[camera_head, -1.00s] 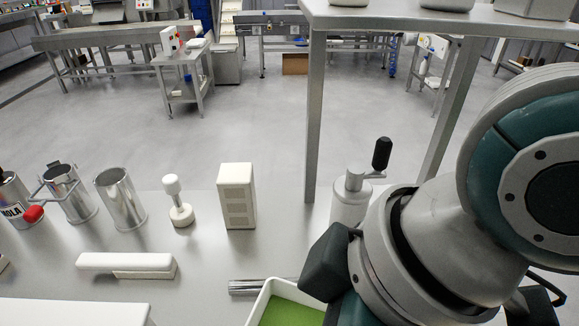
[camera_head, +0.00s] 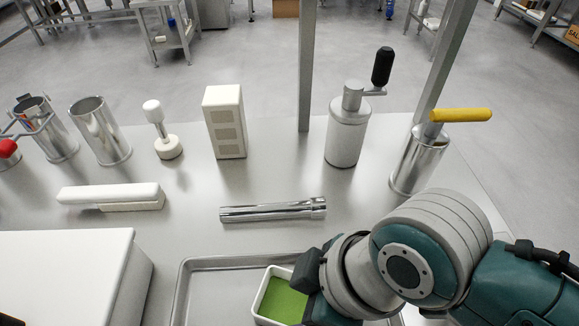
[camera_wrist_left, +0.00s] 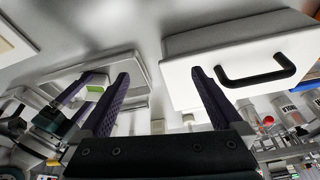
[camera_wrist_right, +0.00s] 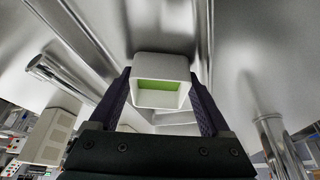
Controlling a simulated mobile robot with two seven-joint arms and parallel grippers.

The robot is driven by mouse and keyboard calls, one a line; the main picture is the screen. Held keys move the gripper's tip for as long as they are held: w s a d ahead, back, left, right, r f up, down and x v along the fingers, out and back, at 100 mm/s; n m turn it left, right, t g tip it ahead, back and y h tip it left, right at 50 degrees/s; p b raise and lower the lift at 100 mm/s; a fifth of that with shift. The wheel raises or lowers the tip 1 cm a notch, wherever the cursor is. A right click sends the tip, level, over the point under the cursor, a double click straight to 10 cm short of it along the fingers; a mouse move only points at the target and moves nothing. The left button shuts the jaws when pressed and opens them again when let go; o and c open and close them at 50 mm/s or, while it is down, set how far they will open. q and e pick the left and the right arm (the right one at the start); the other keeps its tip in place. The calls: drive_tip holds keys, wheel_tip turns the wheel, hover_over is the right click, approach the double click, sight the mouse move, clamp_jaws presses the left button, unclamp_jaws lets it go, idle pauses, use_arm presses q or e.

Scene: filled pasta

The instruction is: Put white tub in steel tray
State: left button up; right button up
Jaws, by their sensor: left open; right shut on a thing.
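The white tub (camera_head: 262,304) with green contents shows at the bottom of the head view. My right gripper (camera_head: 312,290) is shut on it. In the right wrist view the tub (camera_wrist_right: 160,68) sits between the two fingers of the right gripper (camera_wrist_right: 160,100). The steel tray (camera_head: 183,290) lies under and around the tub in the head view; I cannot tell whether the tub touches its floor. My left gripper (camera_wrist_left: 155,95) is open and empty in its wrist view, and the tub (camera_wrist_left: 94,89) with the tray shows far beyond its left finger.
A white box (camera_head: 70,275) with a black handle stands left of the tray. A steel tube (camera_head: 272,211) lies behind the tray. A cream block (camera_head: 225,122), a grinder (camera_head: 348,130) and a yellow-handled steel cylinder (camera_head: 418,160) stand farther back. A shelf post (camera_head: 306,65) rises at the back edge.

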drive_tip(key=shift+f, duration=0.15)
drive_tip(key=o, duration=1.2)
drive_tip(key=shift+c, duration=0.2)
